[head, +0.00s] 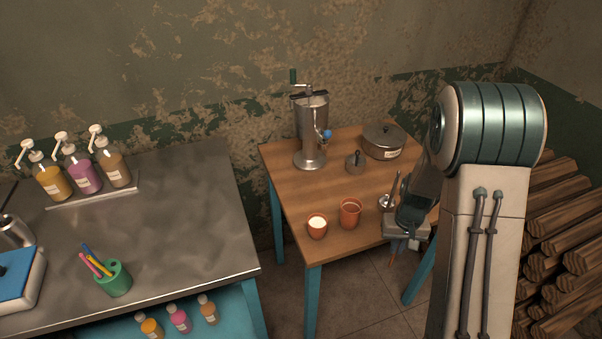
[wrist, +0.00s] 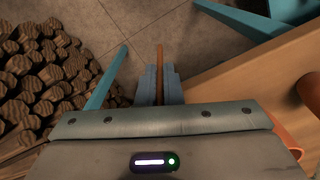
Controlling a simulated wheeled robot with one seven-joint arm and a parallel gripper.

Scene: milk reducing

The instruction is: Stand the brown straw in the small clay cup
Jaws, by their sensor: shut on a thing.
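In the wrist view, my gripper (wrist: 160,82) is shut on the brown straw (wrist: 160,56), which sticks out past the fingertips. In the head view, my gripper (head: 398,242) is at the front right edge of the wooden table, and a bit of the straw (head: 391,260) seems to show below it. Two clay cups stand upright on the table, left of my gripper and apart from it. One clay cup (head: 317,232) has white contents; the other clay cup (head: 350,217) stands just right of it. Part of a clay cup (wrist: 311,90) shows at the wrist view's right edge.
On the wooden table (head: 290,178) are a metal dispenser (head: 312,130), a small lidded pot (head: 355,163), a large pot (head: 384,145) and a small metal holder (head: 386,202) beside my gripper. Firewood (head: 560,240) is stacked at right. A metal counter (head: 170,240) stands left.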

